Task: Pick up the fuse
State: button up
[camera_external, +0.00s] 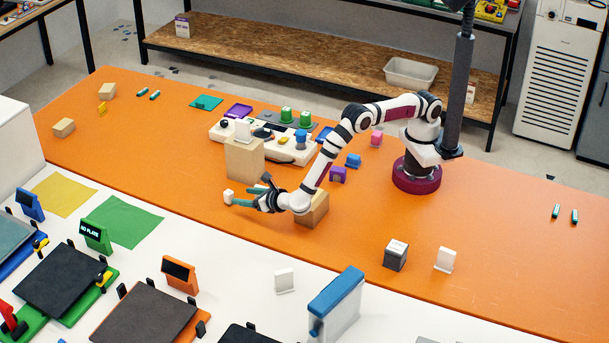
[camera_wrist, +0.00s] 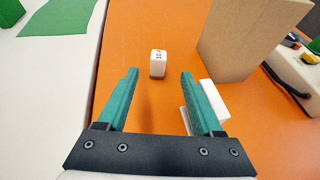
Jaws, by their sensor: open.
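A small white block marked "10 A" (camera_wrist: 158,64), which looks like the fuse, is on the orange table. In the wrist view it lies just beyond my fingertips, roughly midway between them. The small white block (camera_external: 228,195) in the external view appears to be the same one, at the tip end of my gripper. My gripper (camera_wrist: 160,73) is open, its two teal fingers apart with nothing between them. In the external view my gripper (camera_external: 243,198) reaches left, low over the table. I cannot tell its exact height there.
A tall wooden block (camera_wrist: 245,45) stands close on the right; it also shows in the external view (camera_external: 243,160). A white piece (camera_wrist: 216,101) is partly hidden by my right finger. A white control panel (camera_external: 285,150) stands behind. The table's white edge lies left in the wrist view.

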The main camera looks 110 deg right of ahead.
aim_at(231, 193)
jog(key=x, duration=0.5)
jog(key=shift+w+d+r, duration=0.2)
jog(key=shift+w+d, duration=0.05)
jog(key=shift+w, duration=0.05)
grip_shut()
